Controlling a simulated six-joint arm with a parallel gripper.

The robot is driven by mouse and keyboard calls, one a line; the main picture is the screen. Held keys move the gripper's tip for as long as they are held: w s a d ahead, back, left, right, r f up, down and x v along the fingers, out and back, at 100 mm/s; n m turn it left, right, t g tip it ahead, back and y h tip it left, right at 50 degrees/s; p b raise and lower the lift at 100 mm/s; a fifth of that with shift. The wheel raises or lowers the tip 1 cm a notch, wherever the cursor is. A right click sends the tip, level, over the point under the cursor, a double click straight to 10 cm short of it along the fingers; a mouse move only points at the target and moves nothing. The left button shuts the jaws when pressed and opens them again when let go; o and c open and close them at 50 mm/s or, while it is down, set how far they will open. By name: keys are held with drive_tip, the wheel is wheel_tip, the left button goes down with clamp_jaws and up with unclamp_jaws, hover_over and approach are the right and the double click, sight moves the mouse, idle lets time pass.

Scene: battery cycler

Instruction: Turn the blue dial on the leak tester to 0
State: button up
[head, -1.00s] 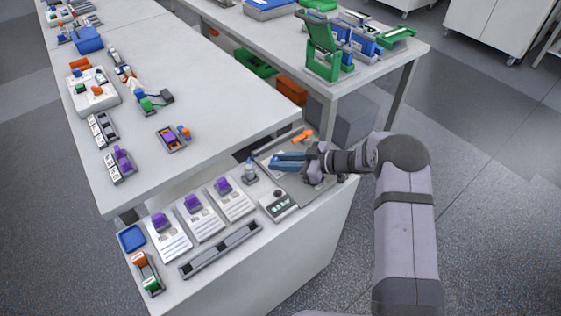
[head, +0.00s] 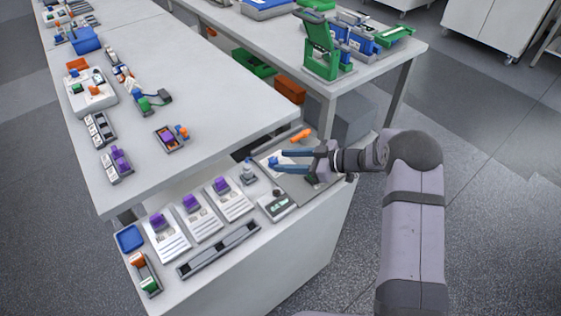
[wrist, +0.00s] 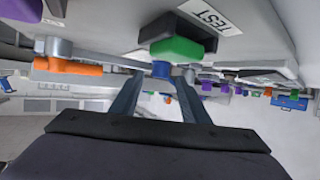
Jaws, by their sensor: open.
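The leak tester (head: 318,183) is a grey panel on the front bench, partly hidden by my gripper. Its small blue dial (head: 274,160) shows near my fingertips. In the wrist view the blue dial (wrist: 161,70) is between the two fingertips, with a gap visible on each side. My gripper (head: 280,161) is open, with its blue fingers spread and nothing held; it also shows in the wrist view (wrist: 160,74). I cannot read the dial's pointer or scale.
A green block (wrist: 178,49) in a black holder by a TEST label sits close beyond the dial. An orange handle (head: 301,135) is on the panel's far side. A small bottle-like grey item (head: 249,173) and a display unit (head: 278,204) stand nearby.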

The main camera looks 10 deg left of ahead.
drive_tip(key=shift+b+v, duration=0.35)
drive_tip(key=shift+v, duration=1.8)
drive_tip(key=shift+a, duration=0.15)
